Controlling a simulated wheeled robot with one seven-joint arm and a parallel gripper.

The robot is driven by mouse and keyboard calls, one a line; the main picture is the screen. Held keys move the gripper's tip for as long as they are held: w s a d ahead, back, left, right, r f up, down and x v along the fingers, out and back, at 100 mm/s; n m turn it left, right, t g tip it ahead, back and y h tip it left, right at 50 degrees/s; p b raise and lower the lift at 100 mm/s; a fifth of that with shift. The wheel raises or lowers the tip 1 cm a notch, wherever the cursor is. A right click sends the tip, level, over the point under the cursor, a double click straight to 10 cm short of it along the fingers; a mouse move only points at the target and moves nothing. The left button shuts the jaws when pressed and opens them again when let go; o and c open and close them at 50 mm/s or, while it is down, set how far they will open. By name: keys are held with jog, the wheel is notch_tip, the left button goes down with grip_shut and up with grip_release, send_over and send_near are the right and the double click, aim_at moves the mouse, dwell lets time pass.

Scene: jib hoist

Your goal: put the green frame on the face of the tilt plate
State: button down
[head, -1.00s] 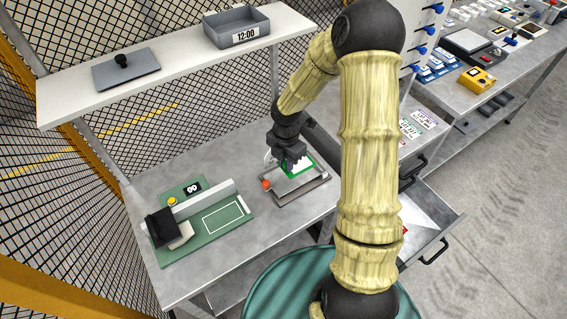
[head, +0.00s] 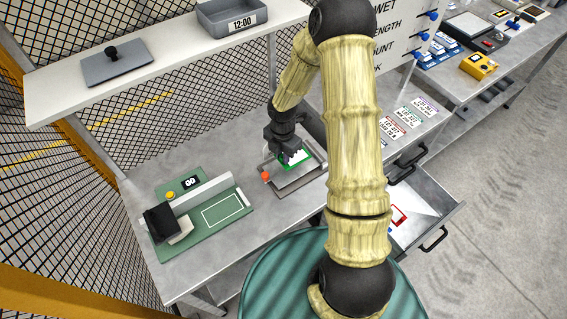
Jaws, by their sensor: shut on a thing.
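The green frame (head: 301,160) is a thin green outline with a pale inside. My gripper (head: 293,155) is shut on it and holds it at or just above the tilt plate; I cannot tell whether they touch. The tilt plate (head: 296,182) is a grey metal plate in a darker tray on the bench, with an orange-red knob (head: 265,176) at its left corner. My gripper hides the frame's far left part and some of the plate's back.
A green fixture board (head: 222,212) with a yellow button and a black cloth-like piece stands to the left. An open drawer (head: 440,209) with a red-edged frame (head: 399,216) inside juts out at right. A shelf (head: 180,62) spans above the bench.

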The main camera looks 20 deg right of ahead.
jog(key=shift+f, duration=0.65)
jog(key=shift+f, duration=1.85)
jog(key=shift+f, duration=0.15)
jog(key=c, duration=1.3)
grip_release()
notch_tip(320, 180, up, 12)
jog(key=shift+r, duration=0.2)
